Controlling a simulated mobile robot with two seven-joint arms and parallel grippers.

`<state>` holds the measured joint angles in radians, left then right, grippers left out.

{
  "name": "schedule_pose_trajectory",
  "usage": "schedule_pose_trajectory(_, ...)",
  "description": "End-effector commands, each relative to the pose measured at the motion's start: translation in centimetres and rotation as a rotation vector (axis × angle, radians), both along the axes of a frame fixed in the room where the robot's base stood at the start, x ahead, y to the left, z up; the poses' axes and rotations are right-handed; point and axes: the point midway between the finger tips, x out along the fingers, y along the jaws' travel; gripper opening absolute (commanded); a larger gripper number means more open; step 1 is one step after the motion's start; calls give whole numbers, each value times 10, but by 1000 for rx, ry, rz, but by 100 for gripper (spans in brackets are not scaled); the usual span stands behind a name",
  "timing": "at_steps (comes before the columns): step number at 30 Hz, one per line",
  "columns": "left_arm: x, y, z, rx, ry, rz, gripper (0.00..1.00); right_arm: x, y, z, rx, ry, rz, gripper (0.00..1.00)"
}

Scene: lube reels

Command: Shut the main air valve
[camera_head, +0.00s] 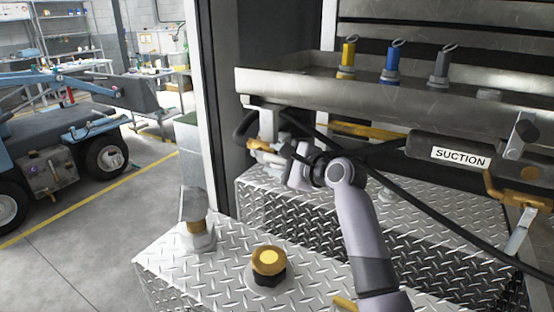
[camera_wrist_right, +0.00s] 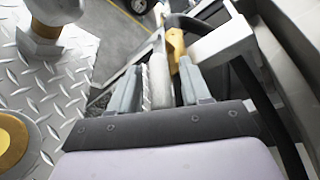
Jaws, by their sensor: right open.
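A valve with a yellow handle (camera_head: 260,146) sits on piping below the left end of the steel tray; I take it to be the main air valve, though no label shows. In the right wrist view its yellow part (camera_wrist_right: 176,45) lies just beyond the fingertips, and a pale cylindrical pipe piece shows between the fingers. My right gripper (camera_head: 286,158) is open and points left at the valve. In the right wrist view the gripper (camera_wrist_right: 158,80) has its fingers on either side of the pipe piece; contact cannot be told. My left gripper is not in view.
A steel tray (camera_head: 300,88) with yellow, blue and grey capped fittings hangs above. A SUCTION-labelled cylinder (camera_head: 460,157) and another yellow handle (camera_head: 515,195) are at right. Black hoses cross behind my arm. A diamond-plate box (camera_head: 215,265) with a gold cap (camera_head: 268,262) stands in front.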

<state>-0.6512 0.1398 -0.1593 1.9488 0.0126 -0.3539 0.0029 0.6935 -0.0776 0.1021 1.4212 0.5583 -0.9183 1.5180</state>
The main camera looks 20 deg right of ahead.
Motion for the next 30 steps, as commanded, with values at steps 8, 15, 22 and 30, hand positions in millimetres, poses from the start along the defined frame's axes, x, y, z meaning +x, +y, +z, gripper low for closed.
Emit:
schedule_pose_trajectory(8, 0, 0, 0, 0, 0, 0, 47, 1, 0, 0, 0, 0, 0, 47)
schedule_pose_trajectory(15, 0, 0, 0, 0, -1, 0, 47, 0, 0, 0, 0, 0, 0, 0)
schedule_pose_trajectory(22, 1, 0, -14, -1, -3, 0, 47, 1, 1, -10, 44, -41, 2, 0)
schedule_pose_trajectory(30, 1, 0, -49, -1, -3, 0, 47, 2, 2, -22, 161, -161, 1, 0)
